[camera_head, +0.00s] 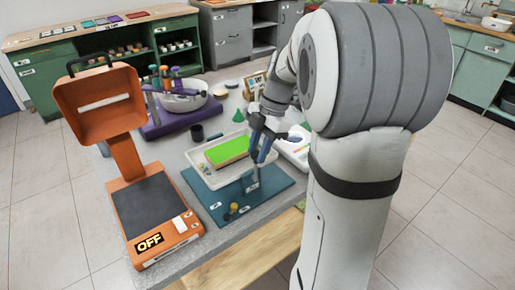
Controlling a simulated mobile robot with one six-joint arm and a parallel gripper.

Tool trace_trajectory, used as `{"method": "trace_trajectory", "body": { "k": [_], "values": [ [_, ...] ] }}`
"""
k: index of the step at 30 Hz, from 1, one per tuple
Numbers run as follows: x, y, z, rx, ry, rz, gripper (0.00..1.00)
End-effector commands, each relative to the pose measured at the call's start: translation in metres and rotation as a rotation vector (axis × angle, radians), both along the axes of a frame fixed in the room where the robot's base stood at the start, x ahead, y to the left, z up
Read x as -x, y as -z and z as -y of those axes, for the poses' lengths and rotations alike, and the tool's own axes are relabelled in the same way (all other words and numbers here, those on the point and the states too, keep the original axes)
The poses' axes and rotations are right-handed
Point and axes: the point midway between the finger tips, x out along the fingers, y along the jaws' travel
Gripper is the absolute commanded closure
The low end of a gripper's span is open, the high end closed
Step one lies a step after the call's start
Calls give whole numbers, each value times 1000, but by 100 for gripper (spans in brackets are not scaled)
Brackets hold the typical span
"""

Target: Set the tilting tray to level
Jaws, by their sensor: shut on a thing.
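The tilting tray (208,179) is a pale, rimmed tray above a teal base plate (212,200) in the middle of the table. A bright green block (226,151) and several small yellow and blue bits lie in it. I cannot tell its exact tilt from this angle. My gripper (264,155) is at the tray's right side, shut on a part there that looks like the tray's rim or a handle. The fingers and my arm hide the exact contact. A grey upright post (251,183) stands on the base below the gripper.
An orange device (157,215) marked OFF stands to the left. A purple stand with a bowl (182,101) is behind. A white tray (297,150) is right of the gripper. Small black and yellow knobs (233,208) sit at the base's front. My arm fills the right.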

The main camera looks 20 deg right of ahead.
Motion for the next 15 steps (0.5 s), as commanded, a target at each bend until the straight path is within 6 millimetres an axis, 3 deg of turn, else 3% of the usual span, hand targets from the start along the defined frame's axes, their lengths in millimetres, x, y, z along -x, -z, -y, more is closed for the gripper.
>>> {"method": "trace_trajectory", "body": {
  "k": [2,3,10,15],
  "values": [
    [0,0,-1,4,-7,0,100],
    [0,1,-2,4,-8,0,71],
    [0,1,-4,2,-13,-1,52],
    [0,1,-5,1,-13,-1,52]
  ]
}}
